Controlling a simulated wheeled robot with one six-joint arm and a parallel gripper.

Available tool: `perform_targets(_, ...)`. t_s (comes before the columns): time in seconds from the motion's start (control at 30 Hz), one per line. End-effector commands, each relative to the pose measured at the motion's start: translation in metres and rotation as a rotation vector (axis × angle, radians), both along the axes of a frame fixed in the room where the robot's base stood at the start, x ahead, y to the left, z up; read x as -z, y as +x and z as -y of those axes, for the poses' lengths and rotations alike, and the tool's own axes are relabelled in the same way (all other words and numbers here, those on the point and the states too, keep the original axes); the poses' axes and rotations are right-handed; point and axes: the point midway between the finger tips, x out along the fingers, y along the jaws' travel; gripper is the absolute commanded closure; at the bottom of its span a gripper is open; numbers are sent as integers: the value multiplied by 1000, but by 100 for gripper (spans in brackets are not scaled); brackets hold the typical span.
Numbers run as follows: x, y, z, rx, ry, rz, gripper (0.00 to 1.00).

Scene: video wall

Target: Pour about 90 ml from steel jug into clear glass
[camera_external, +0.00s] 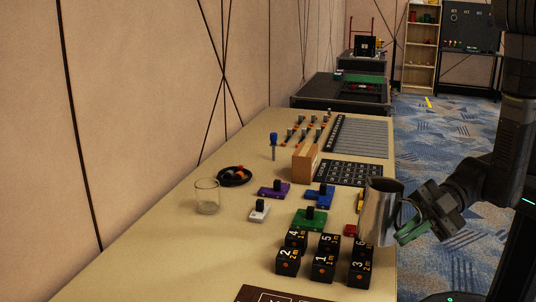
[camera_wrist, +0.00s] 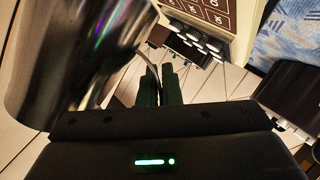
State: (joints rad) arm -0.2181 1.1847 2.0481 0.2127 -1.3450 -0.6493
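The steel jug (camera_external: 379,214) hangs near the right edge of the table, roughly upright, its handle towards my arm. My gripper (camera_external: 412,232), with green fingers, is shut on the jug's handle. In the wrist view the shiny jug (camera_wrist: 85,60) fills the left side, and the handle runs down to my gripper's fingers (camera_wrist: 160,86). The inside of the jug is hidden in both views. The clear glass (camera_external: 207,198) stands upright on the left part of the table and looks empty. It is well apart from the jug.
The table (camera_external: 225,245) also holds numbered black cubes (camera_external: 322,262), a green block (camera_external: 310,219), a purple block (camera_external: 274,190), a blue block (camera_external: 320,195), a white block (camera_external: 259,211) and a cardboard box (camera_external: 305,160). A dark dish (camera_external: 234,177) sits behind the glass.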

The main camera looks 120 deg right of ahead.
Motion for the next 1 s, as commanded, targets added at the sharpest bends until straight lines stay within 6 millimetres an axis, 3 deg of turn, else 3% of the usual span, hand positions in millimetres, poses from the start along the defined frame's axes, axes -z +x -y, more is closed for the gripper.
perform_targets(0.27,7,17,9,53,-2,3,100)
perform_targets(0.57,21,55,22,114,-2,4,100)
perform_targets(1.0,44,160,55,259,3,1,100)
